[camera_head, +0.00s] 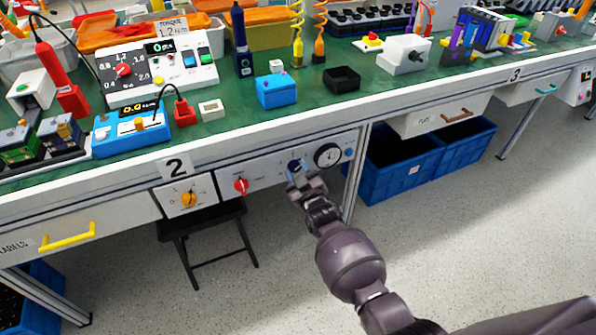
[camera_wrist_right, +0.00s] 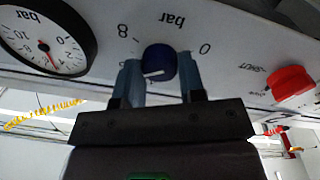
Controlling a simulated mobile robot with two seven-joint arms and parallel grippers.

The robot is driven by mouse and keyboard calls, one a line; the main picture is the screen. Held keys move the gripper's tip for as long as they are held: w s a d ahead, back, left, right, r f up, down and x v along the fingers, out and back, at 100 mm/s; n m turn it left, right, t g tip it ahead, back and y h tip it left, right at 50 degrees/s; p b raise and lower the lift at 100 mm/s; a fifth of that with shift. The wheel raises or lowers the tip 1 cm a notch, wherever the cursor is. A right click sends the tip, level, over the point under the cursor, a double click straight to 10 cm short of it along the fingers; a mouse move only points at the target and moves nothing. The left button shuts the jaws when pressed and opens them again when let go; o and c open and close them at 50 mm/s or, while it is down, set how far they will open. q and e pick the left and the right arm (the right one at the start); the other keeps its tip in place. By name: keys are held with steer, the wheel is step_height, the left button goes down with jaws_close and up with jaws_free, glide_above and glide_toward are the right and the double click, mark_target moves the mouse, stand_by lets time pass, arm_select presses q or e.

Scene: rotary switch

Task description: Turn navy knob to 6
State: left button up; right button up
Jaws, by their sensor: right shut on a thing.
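The navy knob (camera_wrist_right: 158,62) sits on a white panel with a "bar" scale. In the upside-down right wrist view, the 8 is on the picture's left and the 0 on its right. A white pointer line shows on the knob, running roughly towards the picture's left; its exact reading is unclear, as the gripper hides other marks. My right gripper (camera_wrist_right: 159,76) has its blue fingers on both sides of the knob and is shut on it. In the head view the knob (camera_head: 294,165) is partly hidden by my right gripper (camera_head: 300,178). My left gripper is not in view.
A round bar gauge (camera_head: 328,155) is right of the knob in the head view. A red knob (camera_head: 241,185) and an orange knob (camera_head: 189,199) are to its left. The bench edge overhangs above; blue bins (camera_head: 405,177) stand below right. The floor in front is open.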

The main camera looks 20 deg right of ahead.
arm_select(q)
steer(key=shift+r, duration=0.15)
arm_select(e)
steer(key=shift+m, duration=0.5)
steer(key=o, duration=0.9)
steer(key=shift+s, duration=0.45)
arm_select(q)
steer(key=p, duration=0.1)
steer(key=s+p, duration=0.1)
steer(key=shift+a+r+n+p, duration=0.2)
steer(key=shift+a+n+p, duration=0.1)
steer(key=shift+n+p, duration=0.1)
arm_select(e)
steer(key=s, duration=1)
steer(key=shift+f, duration=0.35)
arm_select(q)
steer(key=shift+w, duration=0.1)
